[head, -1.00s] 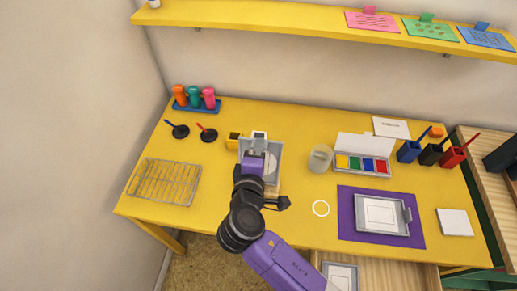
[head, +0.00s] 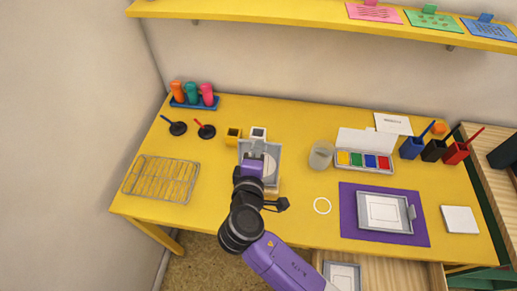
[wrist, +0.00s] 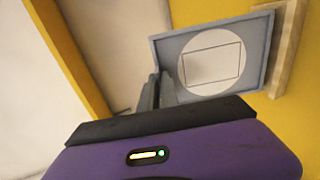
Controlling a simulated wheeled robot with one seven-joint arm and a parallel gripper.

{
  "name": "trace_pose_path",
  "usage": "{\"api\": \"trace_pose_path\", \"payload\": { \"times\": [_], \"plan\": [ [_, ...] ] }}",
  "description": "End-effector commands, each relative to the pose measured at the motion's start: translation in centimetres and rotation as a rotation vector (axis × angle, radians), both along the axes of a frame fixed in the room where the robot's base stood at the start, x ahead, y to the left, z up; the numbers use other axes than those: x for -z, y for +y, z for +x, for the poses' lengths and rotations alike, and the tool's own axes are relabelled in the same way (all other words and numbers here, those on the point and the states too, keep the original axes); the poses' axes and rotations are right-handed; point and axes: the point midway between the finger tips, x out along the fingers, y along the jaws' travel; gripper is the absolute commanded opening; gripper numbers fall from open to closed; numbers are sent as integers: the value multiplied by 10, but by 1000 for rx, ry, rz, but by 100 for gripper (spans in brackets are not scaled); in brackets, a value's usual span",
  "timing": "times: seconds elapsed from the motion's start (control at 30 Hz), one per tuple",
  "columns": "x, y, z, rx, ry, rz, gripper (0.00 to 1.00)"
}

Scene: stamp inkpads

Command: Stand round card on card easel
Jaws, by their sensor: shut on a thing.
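The round card (wrist: 211,62) is white with a thin rectangle drawn on it. In the wrist view it lies against the face of the grey, rimmed easel (wrist: 262,28). In the head view the easel (head: 276,150) stands left of the table's middle, and the card (head: 269,166) is partly hidden by my gripper (head: 257,152). In the wrist view my gripper (wrist: 160,92) has its dark fingers together at the card's near left edge, shut on it. The exact contact and the card's lower edge are hard to make out.
A wooden strip (wrist: 289,48) runs beside the easel. A cup (head: 320,155) and ink pad box (head: 365,150) are right. A wire rack (head: 161,180) is left. A purple mat (head: 347,224) holds a grey tray (head: 410,232).

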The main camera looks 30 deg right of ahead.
Motion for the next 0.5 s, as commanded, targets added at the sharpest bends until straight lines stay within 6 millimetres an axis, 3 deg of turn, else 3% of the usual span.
{"api": "trace_pose_path", "payload": {
  "times": [0.5],
  "plan": [
    [6, 0, 0, 0, -1, -1, 0]
  ]
}}
